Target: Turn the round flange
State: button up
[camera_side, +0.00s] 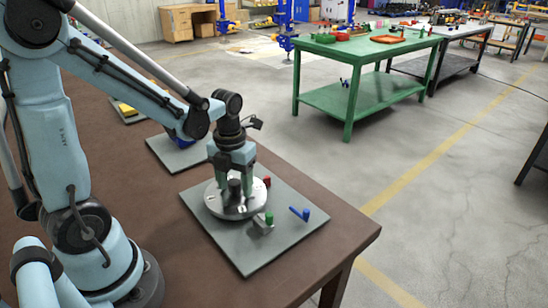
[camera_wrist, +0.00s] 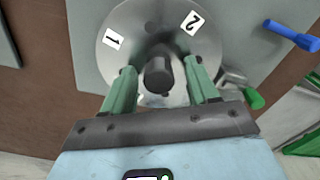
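The round flange (camera_side: 222,207) is a silver metal disc on a grey plate near the table's front corner. In the wrist view the flange (camera_wrist: 150,22) shows white labels marked 1 and 2. A dark upright post (camera_wrist: 158,78) stands at its middle. My gripper (camera_side: 235,186) points down over the flange. In the wrist view its green fingers (camera_wrist: 159,68) stand apart on either side of the post, with visible gaps to it. The fingertips are low near the disc; whether they touch it I cannot tell.
The grey plate (camera_side: 245,257) also carries a blue handle (camera_side: 301,213), a green-tipped part (camera_side: 268,220) beside the flange and a small red part (camera_side: 267,182). Another plate with a blue part (camera_side: 182,143) lies behind. The brown table's (camera_side: 350,233) right edge is close.

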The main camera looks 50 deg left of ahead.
aim_at(235, 182)
notch_tip(235, 182, up, 12)
dwell(1.0)
jog(key=shift+d+f+n, duration=0.1)
jog(key=shift+f+n, duration=5.85)
jog(key=shift+n, duration=0.05)
grip_shut()
